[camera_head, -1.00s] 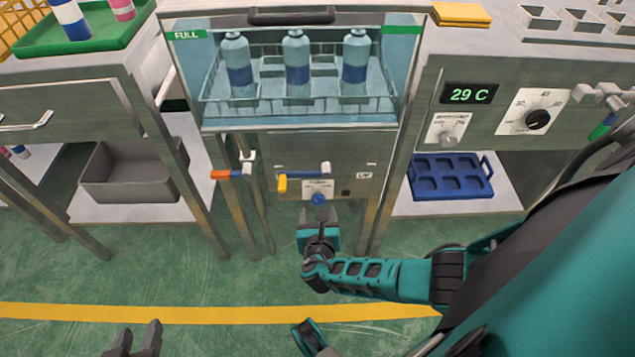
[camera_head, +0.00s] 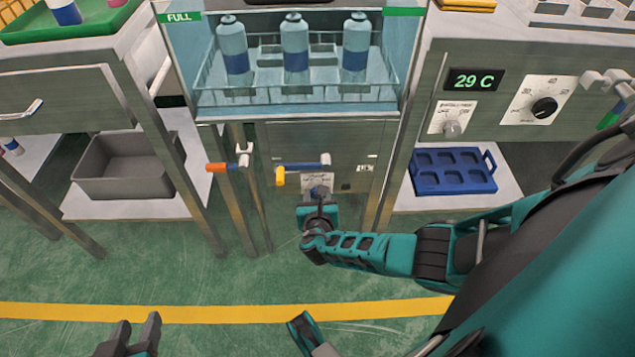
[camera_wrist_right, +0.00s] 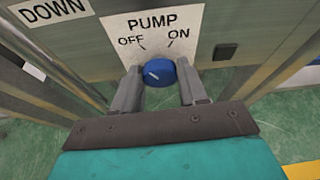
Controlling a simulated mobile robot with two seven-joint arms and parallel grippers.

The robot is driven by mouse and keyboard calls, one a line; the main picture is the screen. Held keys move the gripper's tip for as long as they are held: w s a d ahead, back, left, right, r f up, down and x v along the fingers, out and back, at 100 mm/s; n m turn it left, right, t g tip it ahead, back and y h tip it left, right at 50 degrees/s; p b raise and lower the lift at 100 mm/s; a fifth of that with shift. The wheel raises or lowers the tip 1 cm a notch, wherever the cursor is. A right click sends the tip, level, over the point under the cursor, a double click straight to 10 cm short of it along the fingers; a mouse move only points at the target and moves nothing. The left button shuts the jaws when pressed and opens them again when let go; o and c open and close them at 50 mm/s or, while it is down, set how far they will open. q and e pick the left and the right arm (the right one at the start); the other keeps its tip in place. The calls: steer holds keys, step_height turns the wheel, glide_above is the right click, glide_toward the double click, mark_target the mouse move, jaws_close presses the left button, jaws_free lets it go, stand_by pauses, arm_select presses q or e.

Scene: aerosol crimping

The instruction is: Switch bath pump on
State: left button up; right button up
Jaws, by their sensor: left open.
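The blue pump knob (camera_wrist_right: 160,73) sits below the label plate (camera_wrist_right: 152,35) reading PUMP, OFF and ON. Its white mark points up-left, towards OFF. My right gripper (camera_wrist_right: 160,82) has its fingers apart, one on each side of the knob; I cannot tell whether they touch it. In the head view my right gripper (camera_head: 317,197) is at the front panel under the bath (camera_head: 298,70) and hides most of the knob. My left gripper (camera_head: 133,335) is open and empty above the floor at the bottom left.
A yellow-tipped lever (camera_head: 300,168) and an orange-tipped lever (camera_head: 227,167) are close above and left of the knob. A blue tray (camera_head: 452,180) and a grey bin (camera_head: 125,175) stand on side shelves. The floor in front is clear.

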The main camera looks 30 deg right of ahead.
steer(key=c, duration=0.6)
arm_select(q)
steer(key=shift+a+f, duration=0.1)
steer(key=shift+f, duration=0.15)
arm_select(e)
steer(key=shift+s+f, duration=0.1)
arm_select(q)
steer(key=shift+w+d+f+b, duration=0.15)
steer(key=shift+d+f+b, duration=0.25)
steer(key=shift+b, duration=1)
arm_select(e)
steer(key=shift+s+d+f+m+t+y, duration=0.1)
steer(key=shift+m+t+y, duration=0.55)
steer(key=shift+m, duration=0.7)
steer(key=shift+w+d+r+m+t+y, duration=0.1)
steer(key=shift+m+t+y, duration=0.55)
steer(key=shift+m, duration=0.65)
steer(key=shift+s+f+m+t+y, duration=0.1)
steer(key=shift+m+t+y, duration=0.5)
steer(key=shift+m, duration=0.75)
arm_select(q)
steer(key=shift+s+f, duration=0.15)
steer(key=shift+s, duration=0.05)
arm_select(e)
steer(key=o, duration=1.1)
steer(key=shift+c, duration=0.2)
